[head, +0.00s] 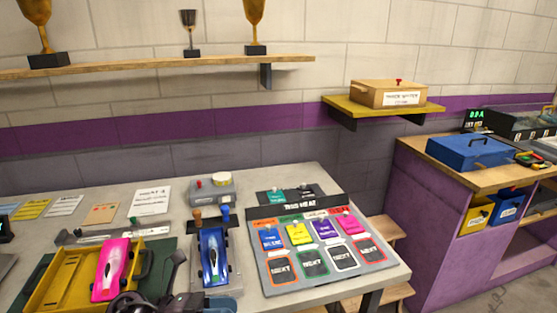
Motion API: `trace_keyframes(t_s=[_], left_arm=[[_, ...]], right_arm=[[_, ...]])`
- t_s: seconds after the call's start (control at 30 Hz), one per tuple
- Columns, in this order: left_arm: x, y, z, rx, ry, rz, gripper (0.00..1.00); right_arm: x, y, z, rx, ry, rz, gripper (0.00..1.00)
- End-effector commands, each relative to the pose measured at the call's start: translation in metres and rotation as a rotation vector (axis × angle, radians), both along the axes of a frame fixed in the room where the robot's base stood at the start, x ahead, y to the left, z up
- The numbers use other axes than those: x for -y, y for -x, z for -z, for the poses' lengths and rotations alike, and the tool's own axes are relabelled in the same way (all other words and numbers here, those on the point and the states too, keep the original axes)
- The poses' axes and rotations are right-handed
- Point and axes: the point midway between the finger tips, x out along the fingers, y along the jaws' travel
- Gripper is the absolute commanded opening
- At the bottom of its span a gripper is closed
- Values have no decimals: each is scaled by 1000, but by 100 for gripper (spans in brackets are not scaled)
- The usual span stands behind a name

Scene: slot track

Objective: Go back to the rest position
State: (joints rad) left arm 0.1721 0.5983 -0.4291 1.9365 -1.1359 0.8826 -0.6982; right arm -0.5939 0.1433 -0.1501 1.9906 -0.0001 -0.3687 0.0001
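Dark parts of what looks like my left gripper (160,296) show at the bottom edge, left of centre. They are in front of the table, between a yellow tray and a blue car. The fingertips are not clear, so I cannot tell whether it is open or shut. My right gripper is not in view. A pink car (111,268) lies in the yellow tray (68,281).
A board with coloured cards (272,266) lies on the grey table (320,181). A grey box with a red button (212,188) stands behind. A purple bench (425,216) with a blue case (470,152) stands right. A wall shelf (150,67) holds trophies.

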Motion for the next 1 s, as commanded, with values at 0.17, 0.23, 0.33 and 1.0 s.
trace_keyframes(t_s=[0.17, 0.23, 0.33, 1.0], left_arm=[[-25, -8, 7, -446, 396, -320, 54], [-43, -11, 17, -624, 546, -441, 54], [-72, -10, 41, -876, 754, -607, 54], [-179, 133, 231, -2021, 1798, -1325, 54]], right_arm=[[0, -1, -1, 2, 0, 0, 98], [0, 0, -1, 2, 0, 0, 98], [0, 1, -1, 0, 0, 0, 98], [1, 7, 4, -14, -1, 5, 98]])
